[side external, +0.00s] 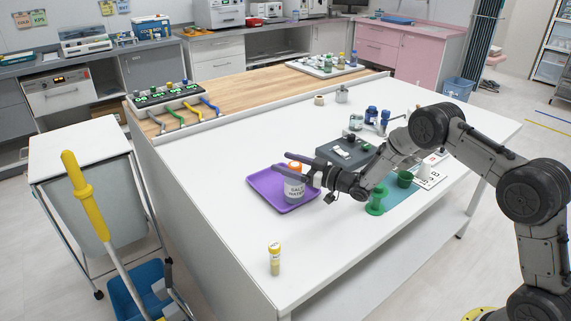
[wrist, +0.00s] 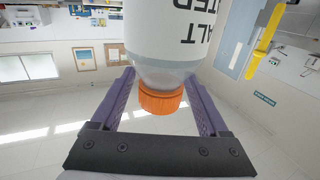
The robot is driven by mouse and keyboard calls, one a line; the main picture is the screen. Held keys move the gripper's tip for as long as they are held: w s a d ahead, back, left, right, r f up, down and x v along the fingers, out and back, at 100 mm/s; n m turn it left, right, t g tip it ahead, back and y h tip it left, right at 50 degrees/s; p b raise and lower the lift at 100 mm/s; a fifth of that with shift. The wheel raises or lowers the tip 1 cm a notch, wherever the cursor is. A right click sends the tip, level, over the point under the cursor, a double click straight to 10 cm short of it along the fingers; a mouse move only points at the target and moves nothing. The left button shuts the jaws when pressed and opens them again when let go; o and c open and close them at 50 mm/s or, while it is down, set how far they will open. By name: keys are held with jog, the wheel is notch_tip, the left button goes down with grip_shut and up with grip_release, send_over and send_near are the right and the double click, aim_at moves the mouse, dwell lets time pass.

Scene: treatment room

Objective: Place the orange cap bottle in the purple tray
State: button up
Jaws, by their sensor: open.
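The orange cap bottle (side external: 294,188) is white with a dark "SALT WATER" label. It is upright over the purple tray (side external: 266,194) in the side view, and its base appears to rest inside the tray. My gripper (side external: 281,161) is open at cap height, with its fingers on either side of the bottle's top. In the wrist view the bottle (wrist: 165,35) fills the upper middle, with its orange cap (wrist: 160,100) between the spread purple-grey fingers. Gaps show between the cap and both fingers. The bottle's base is out of the wrist view.
A small yellow-capped vial (side external: 274,259) stands near the table's front edge. The white table (side external: 230,150) is clear left of and behind the tray.

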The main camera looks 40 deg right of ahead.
jog(key=v, duration=1.1)
notch_tip(320, 180, up, 8)
jog(key=d+g+h, duration=0.2)
jog(key=h, duration=0.2)
jog(key=s+r+m+g+h, duration=0.2)
jog(key=s+r+h, duration=0.1)
jog(key=s+r, duration=0.4)
jog(key=s+a+m+g, duration=0.1)
jog(key=s+a+g, duration=0.1)
jog(key=s, duration=1.3)
jog(key=s+a+m+g, duration=0.1)
jog(key=s+a+g, duration=0.2)
jog(key=s, duration=1.2)
jog(key=shift+s+f+g, duration=0.15)
jog(key=shift+f+g, duration=0.1)
jog(key=shift+g, duration=0.75)
